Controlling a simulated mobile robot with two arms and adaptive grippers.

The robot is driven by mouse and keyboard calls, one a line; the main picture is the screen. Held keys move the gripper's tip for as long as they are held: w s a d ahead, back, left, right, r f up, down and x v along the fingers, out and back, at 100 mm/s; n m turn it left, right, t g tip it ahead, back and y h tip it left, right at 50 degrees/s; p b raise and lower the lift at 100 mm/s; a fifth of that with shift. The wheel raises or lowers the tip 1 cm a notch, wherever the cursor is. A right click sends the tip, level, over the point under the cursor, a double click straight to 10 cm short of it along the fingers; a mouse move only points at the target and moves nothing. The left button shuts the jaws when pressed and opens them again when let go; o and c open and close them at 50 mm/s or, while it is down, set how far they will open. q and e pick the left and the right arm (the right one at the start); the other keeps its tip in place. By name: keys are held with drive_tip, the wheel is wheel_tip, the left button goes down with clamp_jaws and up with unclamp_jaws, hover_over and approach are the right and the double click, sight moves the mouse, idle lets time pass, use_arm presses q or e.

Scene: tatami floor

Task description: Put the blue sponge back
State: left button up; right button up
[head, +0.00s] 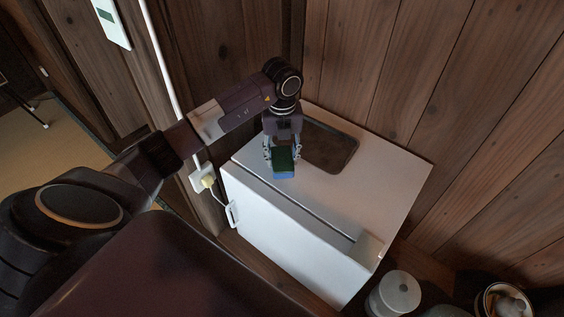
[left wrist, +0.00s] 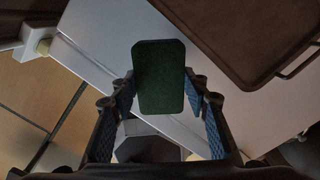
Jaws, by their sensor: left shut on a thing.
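The blue sponge (head: 284,174) has a dark green face and shows blue along its lower edge in the head view. My left gripper (head: 282,156) is shut on it, over the front left part of a small white fridge's top (head: 375,172). In the left wrist view the sponge's green face (left wrist: 158,78) stands between the two blue-padded fingers (left wrist: 163,98). I cannot tell whether the sponge touches the white top. My right gripper is not in view.
A dark brown tray (head: 330,150) lies on the white top, behind and right of the sponge. It also shows in the left wrist view (left wrist: 240,40). Wooden walls stand behind. A plug sits in a wall outlet (head: 201,178). A white roll (head: 395,293) stands at the lower right.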

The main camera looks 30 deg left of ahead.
sight(282, 158)
use_arm(q)
drive_tip(key=shift+f, duration=1.1)
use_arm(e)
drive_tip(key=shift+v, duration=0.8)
use_arm(q)
drive_tip(key=shift+f, duration=0.15)
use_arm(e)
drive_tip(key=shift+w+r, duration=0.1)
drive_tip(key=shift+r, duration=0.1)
use_arm(q)
drive_tip(key=o, duration=1.1)
drive_tip(key=shift+o, duration=0.2)
drive_tip(key=shift+r, duration=0.5)
wheel_tip(282, 158, up, 11)
drive_tip(key=p, duration=0.2)
drive_tip(key=shift+r, duration=0.2)
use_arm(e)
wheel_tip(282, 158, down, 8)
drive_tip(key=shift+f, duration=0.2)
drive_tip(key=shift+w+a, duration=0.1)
